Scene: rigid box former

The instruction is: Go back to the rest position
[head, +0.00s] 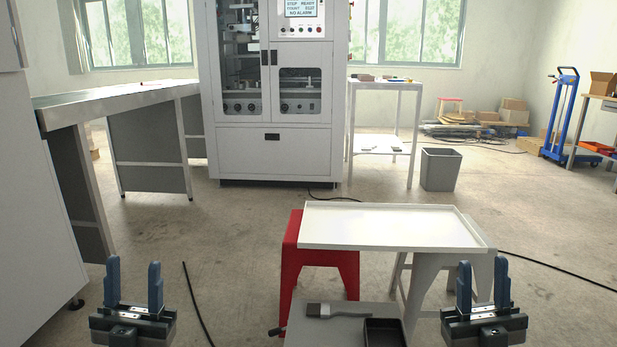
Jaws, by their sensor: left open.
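My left gripper (134,268) is at the lower left of the head view. Its two blue fingers point up and stand apart with nothing between them. My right gripper (483,267) is at the lower right, also with its fingers up, apart and empty. It overlaps the grey stool in the picture. Neither gripper holds anything. The rigid box former (272,150), a tall white machine with glass doors, stands in the back middle. Its screen (300,8) reads "STOP READY" and "NO ALARM".
A white tray (385,244) lies across a red stool (291,262) and a grey stool (421,290). A brush (338,313) and a black tray (385,333) lie on a low surface in front. A bin (440,170), side table (384,85) and blue trolley (562,115) stand behind.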

